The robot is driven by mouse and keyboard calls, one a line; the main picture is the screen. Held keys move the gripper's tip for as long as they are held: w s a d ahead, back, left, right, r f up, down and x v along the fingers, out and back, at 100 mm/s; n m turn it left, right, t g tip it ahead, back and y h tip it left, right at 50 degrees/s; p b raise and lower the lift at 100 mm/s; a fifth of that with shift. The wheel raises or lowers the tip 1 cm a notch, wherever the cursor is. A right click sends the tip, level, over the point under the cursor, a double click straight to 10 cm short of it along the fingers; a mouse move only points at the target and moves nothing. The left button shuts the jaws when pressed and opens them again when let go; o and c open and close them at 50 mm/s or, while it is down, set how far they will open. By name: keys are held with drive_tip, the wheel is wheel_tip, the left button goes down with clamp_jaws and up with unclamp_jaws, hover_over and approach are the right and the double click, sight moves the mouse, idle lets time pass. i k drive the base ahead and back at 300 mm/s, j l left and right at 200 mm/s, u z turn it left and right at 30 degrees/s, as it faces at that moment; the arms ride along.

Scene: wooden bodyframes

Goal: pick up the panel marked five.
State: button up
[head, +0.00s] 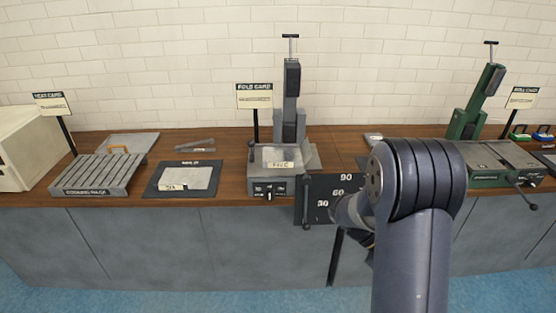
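A pale grey panel (270,155) lies on the bed of the grey bending machine (255,182) in the middle of the bench. Its small white label (281,165) seems to read FIVE, though the print is small. A second pale panel (199,178) lies on a dark mat (150,189) to the left; its label is too small to read surely. My gripper is at the end of my arm, right of the bending machine and in front of the bench. The arm hides most of it, and its fingers cannot be made out. I see no contact with either panel.
A slatted cooling rack (98,172) and a flat grey plate with an orange handle (131,144) are at the left. A black angle board marked 30, 60, 90 (322,187) hangs at the bench front. A green machine (498,160) stands at the right. Upright sign cards line the back.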

sight(287, 156)
drive_tip(key=i+j+u, duration=0.2)
drive_tip(key=u, duration=0.25)
drive_tip(key=i+j+u, duration=0.15)
drive_tip(key=u, duration=0.3)
drive_tip(key=i+l+u, duration=0.1)
drive_tip(key=i, duration=0.3)
drive_tip(key=i+l+u, duration=0.1)
drive_tip(key=i+l, duration=0.15)
drive_tip(key=i, duration=0.15)
drive_tip(key=i+l, duration=0.2)
drive_tip(key=i, duration=0.2)
drive_tip(key=i+j+u, duration=0.05)
